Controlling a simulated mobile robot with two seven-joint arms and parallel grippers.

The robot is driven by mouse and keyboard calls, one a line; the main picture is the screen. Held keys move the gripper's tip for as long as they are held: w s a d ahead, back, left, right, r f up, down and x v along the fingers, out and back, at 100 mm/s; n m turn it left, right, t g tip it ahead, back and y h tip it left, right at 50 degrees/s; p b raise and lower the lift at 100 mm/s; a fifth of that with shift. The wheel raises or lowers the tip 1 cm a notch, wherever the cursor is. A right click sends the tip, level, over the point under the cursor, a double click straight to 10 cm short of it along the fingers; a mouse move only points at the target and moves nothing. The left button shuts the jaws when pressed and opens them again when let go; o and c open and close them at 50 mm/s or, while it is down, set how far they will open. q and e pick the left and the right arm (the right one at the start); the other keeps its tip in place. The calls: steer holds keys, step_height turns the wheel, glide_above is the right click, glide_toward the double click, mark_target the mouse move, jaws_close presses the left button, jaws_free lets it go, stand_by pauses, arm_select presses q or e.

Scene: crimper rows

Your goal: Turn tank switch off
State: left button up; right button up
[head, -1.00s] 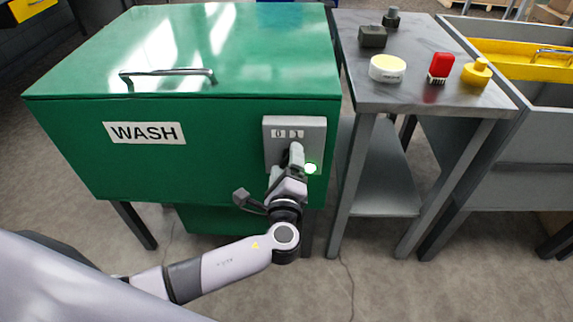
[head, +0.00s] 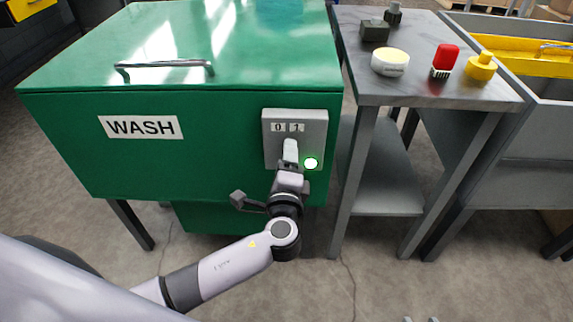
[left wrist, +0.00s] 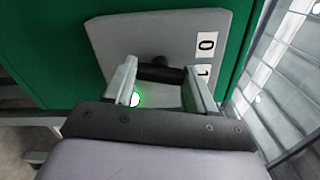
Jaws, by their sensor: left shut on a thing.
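The tank is a green box marked WASH (head: 140,127). A grey switch plate (head: 318,128) with labels 0 and 1 is on its front at the right, and it also fills the middle of the left wrist view (left wrist: 115,35). A green lamp (head: 311,163) on the plate is lit. The black switch handle (left wrist: 160,71) lies across between the fingers of my left gripper (left wrist: 162,85), which is shut on it. In the head view this gripper (head: 290,152) hides the handle. Which label the handle points at is unclear. Two grey tips of my right gripper (head: 421,320) show apart at the bottom edge.
A grey side table (head: 430,95) stands right of the tank, with a cream round piece (head: 390,62), a red piece (head: 445,56), a yellow piece (head: 481,66) and dark blocks (head: 375,31). A grey basin (head: 540,130) is farther right. The floor in front is clear.

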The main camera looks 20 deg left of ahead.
arm_select(q)
steer(key=shift+f+n+b, duration=0.1)
steer(key=shift+n+b, duration=3.65)
steer(key=shift+n, duration=0.65)
arm_select(e)
steer(key=w+a+t+y, duration=0.1)
steer(key=w+a+y, duration=0.1)
steer(key=a, duration=0.4)
steer(key=shift+w+r+y, duration=0.25)
steer(key=shift+y, duration=0.25)
steer(key=shift+a, duration=0.1)
arm_select(q)
steer(key=o, duration=1)
steer(key=shift+o, duration=0.2)
arm_select(e)
steer(key=shift+s, duration=0.1)
